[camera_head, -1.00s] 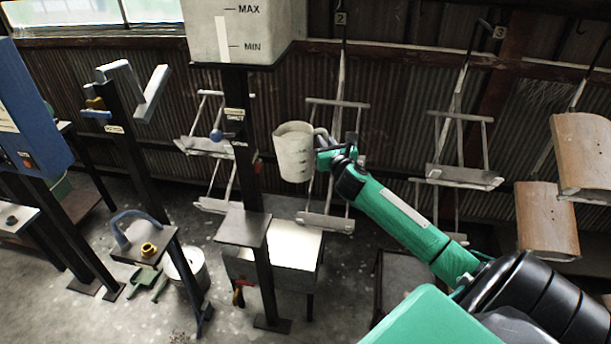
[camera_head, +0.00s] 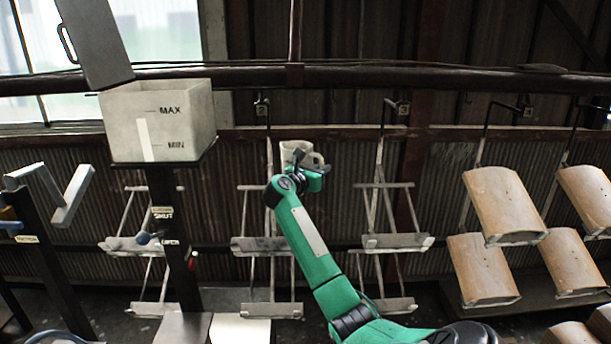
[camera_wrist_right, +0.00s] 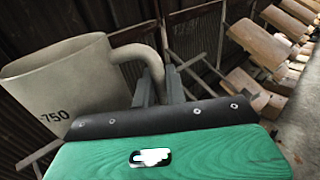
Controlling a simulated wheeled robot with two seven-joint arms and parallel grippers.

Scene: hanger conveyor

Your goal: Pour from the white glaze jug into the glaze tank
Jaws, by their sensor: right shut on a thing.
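The white glaze jug (camera_head: 297,152) is held up in front of the corrugated wall, partly hidden behind my right gripper (camera_head: 318,167). In the right wrist view the jug (camera_wrist_right: 62,88) looks close to upright, with a "750" mark on its side. My right gripper (camera_wrist_right: 160,88) is shut on its handle there. The jug's contents cannot be seen. The glaze tank (camera_head: 150,125) is a pale box with MAX and MIN marks on a dark post, left of the jug and apart from it. A grey lid (camera_head: 95,42) stands raised at the tank's back left. My left gripper is not in view.
Hangers with empty shelves (camera_head: 397,241) hang from the conveyor behind my right arm. Curved brown tiles (camera_head: 503,205) hang at the right. Open air lies between jug and tank.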

